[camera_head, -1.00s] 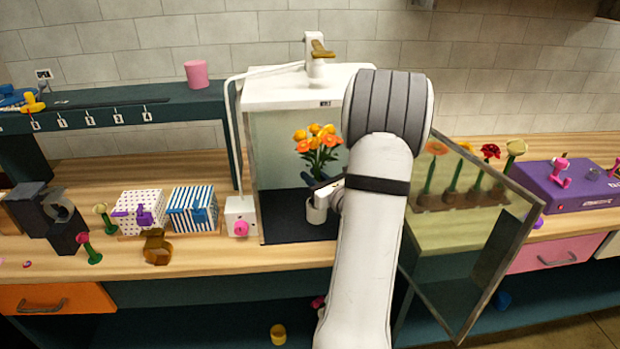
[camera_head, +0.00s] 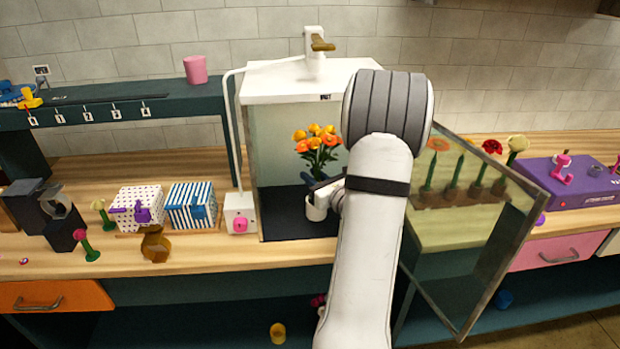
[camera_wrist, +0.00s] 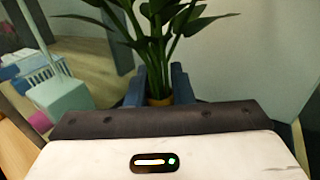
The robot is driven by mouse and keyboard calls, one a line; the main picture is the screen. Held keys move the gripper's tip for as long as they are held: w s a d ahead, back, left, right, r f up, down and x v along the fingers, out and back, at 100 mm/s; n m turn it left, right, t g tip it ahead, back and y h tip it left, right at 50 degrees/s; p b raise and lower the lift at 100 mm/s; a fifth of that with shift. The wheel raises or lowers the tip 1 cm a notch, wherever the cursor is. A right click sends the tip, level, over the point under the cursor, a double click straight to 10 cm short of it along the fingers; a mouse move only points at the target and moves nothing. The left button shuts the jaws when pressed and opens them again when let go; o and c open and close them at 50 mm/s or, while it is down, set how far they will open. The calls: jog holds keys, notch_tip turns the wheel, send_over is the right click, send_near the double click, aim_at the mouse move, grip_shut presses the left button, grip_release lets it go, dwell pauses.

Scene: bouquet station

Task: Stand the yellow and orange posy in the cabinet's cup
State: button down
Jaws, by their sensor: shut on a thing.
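The yellow and orange posy (camera_head: 316,138) stands upright inside the open cabinet (camera_head: 300,88), blooms up. My gripper (camera_head: 319,188) reaches in from the right and is shut on the posy low on its stems. In the wrist view the green leaves and stems (camera_wrist: 158,42) rise between the blue fingers, with an orange-brown base (camera_wrist: 160,101) between them. The white cup (camera_head: 316,209) is on the cabinet's dark floor, directly below my gripper in the head view. The gripper hides part of the cup's rim, so I cannot tell whether the stem end is inside it.
The cabinet's glass door (camera_head: 490,270) stands open at right, close to my arm. A white box with a pink knob (camera_head: 239,224) is left of the cabinet. A striped box (camera_head: 192,207) and a dotted box (camera_head: 137,210) stand further left. A purple case (camera_head: 575,184) is at far right.

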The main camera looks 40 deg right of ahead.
jog(key=shift+f+b, duration=0.5)
jog(key=shift+b, duration=0.15)
jog(key=c, duration=0.6)
grip_release()
jog(key=shift+c, duration=0.2)
jog(key=shift+s, duration=0.1)
dwell(0.3)
jog(key=s+b, duration=0.1)
jog(key=s, duration=0.8)
dwell(0.6)
jog(key=shift+a, duration=0.15)
dwell(0.5)
